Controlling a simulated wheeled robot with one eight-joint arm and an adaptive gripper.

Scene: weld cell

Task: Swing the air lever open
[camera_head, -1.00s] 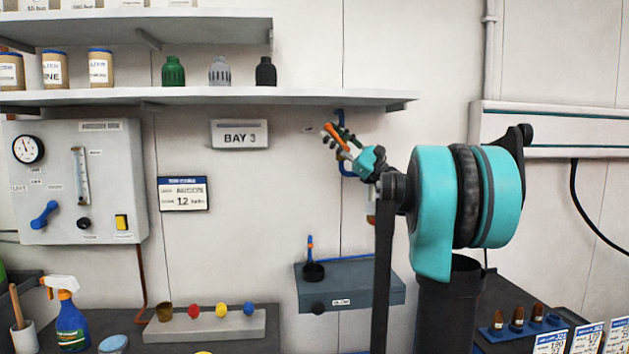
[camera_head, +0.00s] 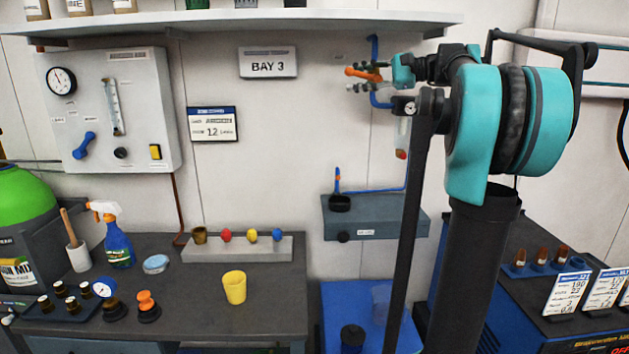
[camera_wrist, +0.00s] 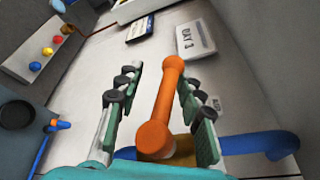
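The air lever (camera_wrist: 162,105) is an orange bar with rounded ends, on a blue pipe (camera_wrist: 258,146) at the wall. In the head view the lever (camera_head: 362,74) points left from the pipe (camera_head: 382,99), nearly level and crosswise to its upright run. My gripper (camera_wrist: 160,84) is around the lever, with one green, dark-padded finger on each side. A gap shows between the lever and the left finger; the right finger is closer, and I cannot tell whether it touches. In the head view my gripper (camera_head: 366,76) partly covers the lever.
A white shelf (camera_head: 240,22) runs above. A filter bowl with a red tip (camera_head: 401,140) hangs below the pipe. A grey wall box (camera_head: 375,217) with a blue lever is lower down. The BAY 3 sign (camera_head: 268,63) is to the left, with bare wall between.

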